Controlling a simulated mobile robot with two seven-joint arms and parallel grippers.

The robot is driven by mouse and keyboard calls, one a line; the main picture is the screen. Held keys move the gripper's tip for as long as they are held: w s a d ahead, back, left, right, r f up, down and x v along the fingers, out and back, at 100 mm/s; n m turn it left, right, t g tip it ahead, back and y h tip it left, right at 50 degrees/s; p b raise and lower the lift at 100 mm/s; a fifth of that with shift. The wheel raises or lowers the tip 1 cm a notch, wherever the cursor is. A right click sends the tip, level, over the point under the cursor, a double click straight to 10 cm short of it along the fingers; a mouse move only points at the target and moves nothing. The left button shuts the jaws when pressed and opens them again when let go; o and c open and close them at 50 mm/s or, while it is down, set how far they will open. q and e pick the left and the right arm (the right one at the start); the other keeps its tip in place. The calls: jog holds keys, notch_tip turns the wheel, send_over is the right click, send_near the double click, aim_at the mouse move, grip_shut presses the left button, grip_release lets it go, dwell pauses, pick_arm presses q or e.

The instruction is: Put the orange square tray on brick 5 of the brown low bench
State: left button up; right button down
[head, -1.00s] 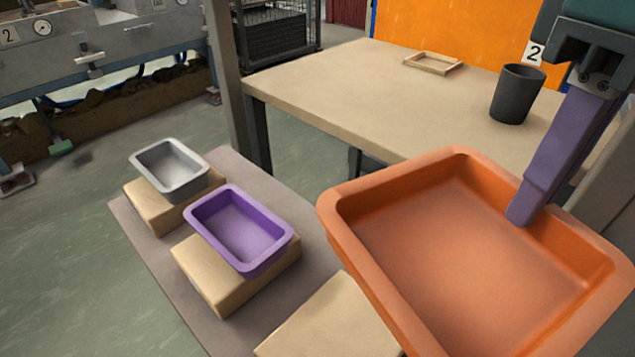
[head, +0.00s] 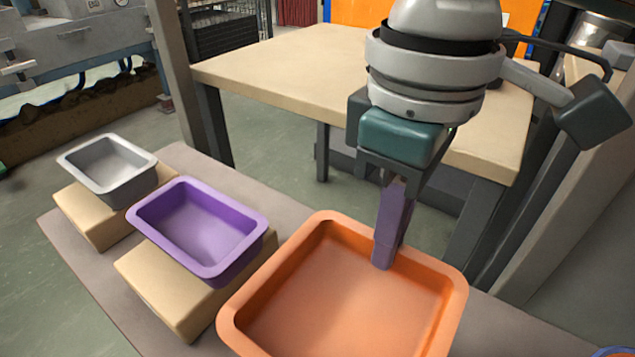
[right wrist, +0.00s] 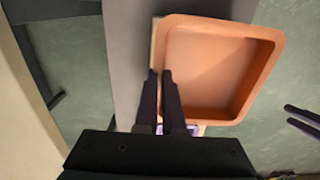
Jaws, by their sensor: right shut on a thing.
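The orange square tray (head: 345,300) is at the bottom centre of the head view, above the brown low bench (head: 75,235). My right gripper (head: 385,262) points down and is shut on its far rim. In the right wrist view the tray (right wrist: 215,75) is beside the shut fingers (right wrist: 160,75), with a thin strip of pale brick (right wrist: 153,55) showing past its edge. I cannot tell whether the tray touches that brick. No brick numbers are readable. My left gripper (right wrist: 288,114) shows only at the right wrist view's right edge, fingers apart and empty.
A purple tray (head: 200,225) and a grey tray (head: 110,165) stand on bricks to the left on the bench. A wooden table (head: 290,75) stands behind. A grey post (head: 545,210) rises at right. A partly cut-off blue and orange thing (head: 612,352) is at the bottom right.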

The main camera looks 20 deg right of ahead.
aim_at(380, 274)
notch_tip(380, 274, down, 6)
jog(key=b, duration=0.2)
jog(key=shift+r+b, duration=0.15)
jog(key=shift+b, duration=0.15)
jog(key=shift+r, duration=0.1)
jog(key=c, duration=1)
grip_release()
notch_tip(380, 274, up, 12)
jog(key=p, duration=0.7)
